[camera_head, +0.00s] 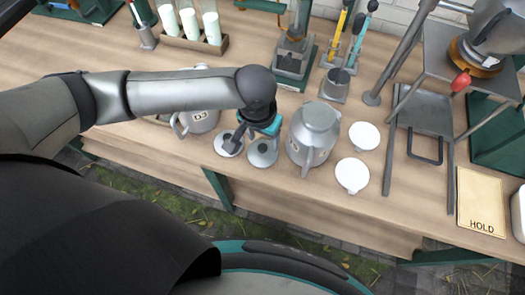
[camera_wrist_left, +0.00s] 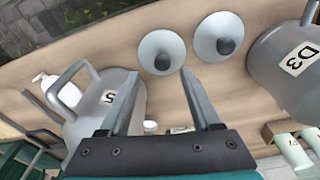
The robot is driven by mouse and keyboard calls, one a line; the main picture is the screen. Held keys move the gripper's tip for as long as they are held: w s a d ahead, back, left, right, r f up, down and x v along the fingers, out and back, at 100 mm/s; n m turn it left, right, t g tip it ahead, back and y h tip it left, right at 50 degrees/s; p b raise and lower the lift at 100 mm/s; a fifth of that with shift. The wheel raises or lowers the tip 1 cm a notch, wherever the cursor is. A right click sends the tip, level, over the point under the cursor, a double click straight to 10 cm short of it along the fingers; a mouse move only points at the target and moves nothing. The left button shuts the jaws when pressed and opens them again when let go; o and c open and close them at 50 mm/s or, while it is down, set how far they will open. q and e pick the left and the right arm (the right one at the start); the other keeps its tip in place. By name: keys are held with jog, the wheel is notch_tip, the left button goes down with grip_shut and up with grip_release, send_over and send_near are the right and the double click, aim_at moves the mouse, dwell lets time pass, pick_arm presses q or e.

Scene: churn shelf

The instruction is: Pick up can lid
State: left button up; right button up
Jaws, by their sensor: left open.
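Two grey can lids with dark knobs lie side by side near the front edge of the bench: the left lid (camera_head: 226,149) and the right lid (camera_head: 262,157). They also show in the left wrist view, the right lid (camera_wrist_left: 155,42) and the left lid (camera_wrist_left: 214,28). My left gripper (camera_head: 252,138) is above them, partly covering them. In the left wrist view its two fingers are apart and empty (camera_wrist_left: 162,80), pointing towards the lids; no contact shows. The right gripper is not in view.
A grey can (camera_head: 316,125) stands right of the lids, and another can, marked D3 (camera_head: 204,121), stands left, partly behind my arm. A HOLD board (camera_head: 481,195) lies at the right. Tool holders and a rack stand behind.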

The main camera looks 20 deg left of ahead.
aim_at(262, 147)
pick_arm(q)
jog(key=f, duration=0.3)
jog(key=f+b, duration=0.1)
jog(key=shift+w+a+f, duration=0.15)
jog(key=shift+w, duration=0.1)
jog(key=shift+c, duration=0.3)
grip_shut()
